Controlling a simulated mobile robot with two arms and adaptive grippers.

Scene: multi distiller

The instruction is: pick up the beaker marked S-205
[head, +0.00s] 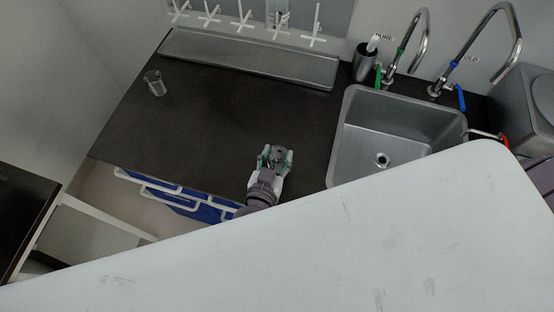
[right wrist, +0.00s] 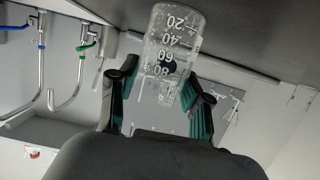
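A clear glass beaker stands at the front of the dark counter in the head view (head: 279,153), between the fingers of my right gripper (head: 275,158). In the right wrist view this beaker (right wrist: 168,45) shows white marks 20, 40, 60 and 80, upside down in the picture. The fingers of my right gripper (right wrist: 160,80) flank it closely; I cannot tell whether they press on it. A second clear beaker (head: 155,83) stands at the counter's left, clear of the gripper. I read no S-205 label on either. My left gripper is not in view.
The dark counter (head: 215,115) is bare between the two beakers. A metal sink (head: 358,150) with two taps lies to the right. A drying rack (head: 250,60) runs along the back. A white surface (head: 350,240) covers the lower right foreground.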

